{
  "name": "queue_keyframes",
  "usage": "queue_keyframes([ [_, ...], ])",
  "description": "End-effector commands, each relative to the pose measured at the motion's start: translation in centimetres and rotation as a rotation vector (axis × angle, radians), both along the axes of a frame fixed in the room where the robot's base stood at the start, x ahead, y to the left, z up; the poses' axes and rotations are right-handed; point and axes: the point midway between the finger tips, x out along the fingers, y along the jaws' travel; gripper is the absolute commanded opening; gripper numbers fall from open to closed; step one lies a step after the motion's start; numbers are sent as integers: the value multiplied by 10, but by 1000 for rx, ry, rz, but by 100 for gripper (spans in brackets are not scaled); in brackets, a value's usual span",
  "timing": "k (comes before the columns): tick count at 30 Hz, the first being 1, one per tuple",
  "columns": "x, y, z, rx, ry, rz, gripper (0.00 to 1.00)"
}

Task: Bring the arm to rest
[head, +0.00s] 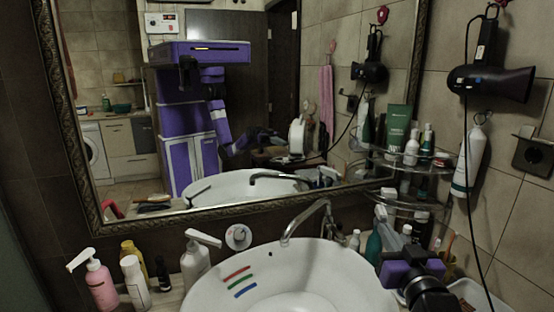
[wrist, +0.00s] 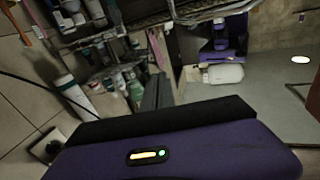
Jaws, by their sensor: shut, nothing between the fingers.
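My arm shows at the lower right of the head view, as a purple and black part (head: 412,274) beside the right rim of the basin. Nothing is held. The mirror (head: 230,100) in the head view reflects my purple body and arm.
The white basin (head: 290,285) holds red, green and blue strips on its left inside wall, below a curved tap (head: 308,222). Bottles, including a pink one (head: 100,284), stand left. A corner shelf (head: 412,165) with bottles and a hair dryer (head: 490,82) are close on the right.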

Motion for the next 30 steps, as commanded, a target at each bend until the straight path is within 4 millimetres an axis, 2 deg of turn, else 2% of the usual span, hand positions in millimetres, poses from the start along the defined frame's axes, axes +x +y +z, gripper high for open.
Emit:
queue_keyframes([
  [1, -18, 1, -16, 6, -10, -10, 0],
  [3, -42, 2, -30, 12, -34, -26, 0],
  [12, -152, 10, -81, 24, -91, -68, 0],
  [18, -228, 17, -103, 19, -92, -78, 0],
  [30, -372, 31, -122, -12, -1, -61, 0],
])
